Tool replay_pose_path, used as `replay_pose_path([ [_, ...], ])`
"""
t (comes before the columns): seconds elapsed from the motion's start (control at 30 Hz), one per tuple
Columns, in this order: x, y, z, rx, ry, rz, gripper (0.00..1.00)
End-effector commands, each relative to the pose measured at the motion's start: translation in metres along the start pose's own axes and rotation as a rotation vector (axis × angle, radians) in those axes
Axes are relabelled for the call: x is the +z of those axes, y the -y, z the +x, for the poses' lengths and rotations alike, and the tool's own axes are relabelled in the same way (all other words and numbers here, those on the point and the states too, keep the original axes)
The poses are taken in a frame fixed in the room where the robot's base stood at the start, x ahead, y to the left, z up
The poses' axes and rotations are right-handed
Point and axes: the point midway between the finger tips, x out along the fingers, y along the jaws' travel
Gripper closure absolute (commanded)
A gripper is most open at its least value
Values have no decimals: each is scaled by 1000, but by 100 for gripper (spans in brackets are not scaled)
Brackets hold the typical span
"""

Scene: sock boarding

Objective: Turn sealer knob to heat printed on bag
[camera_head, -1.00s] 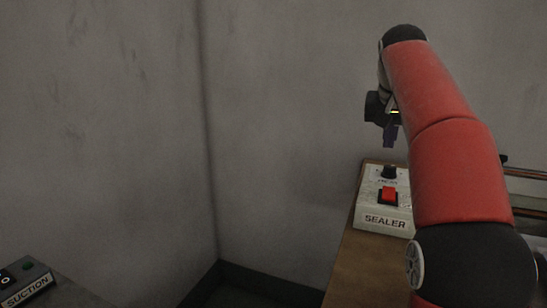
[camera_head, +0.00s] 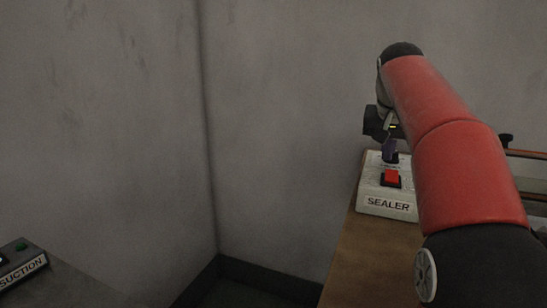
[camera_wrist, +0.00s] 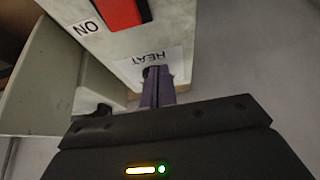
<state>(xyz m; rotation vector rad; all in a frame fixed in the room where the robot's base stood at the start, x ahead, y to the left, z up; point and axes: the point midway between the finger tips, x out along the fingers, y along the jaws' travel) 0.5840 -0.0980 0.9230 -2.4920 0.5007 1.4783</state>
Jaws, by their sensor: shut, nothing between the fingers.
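The sealer box (camera_head: 369,197) is white, with "SEALER" on its front, and stands on a brown bench at the right. A red switch (camera_head: 391,178) is on its top. The dark knob (camera_head: 390,158) is behind the switch, partly hidden by my fingers. My gripper (camera_head: 389,149) points down at the knob with its purple fingers shut. In the wrist view, the fingertips (camera_wrist: 157,76) are over or against the knob (camera_wrist: 147,72); contact is unclear. A "HEAT" label (camera_wrist: 147,60) appears upside down beside it. The bag with the printed setting is not visible.
An "ON" label (camera_wrist: 87,27) is beside the red switch in the wrist view. A grey box marked "SUCTION" (camera_head: 22,270) stands at the lower left. A grey wall is close behind the sealer. My arm hides the bench to its right.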

Motion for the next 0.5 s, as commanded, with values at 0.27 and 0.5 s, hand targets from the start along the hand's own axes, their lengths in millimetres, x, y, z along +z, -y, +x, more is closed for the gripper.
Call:
replay_pose_path([
  [0.27, -2, -1, 0, 0, 0, 0, 100],
  [0.5, -4, -2, 2, 0, 0, 0, 100],
])
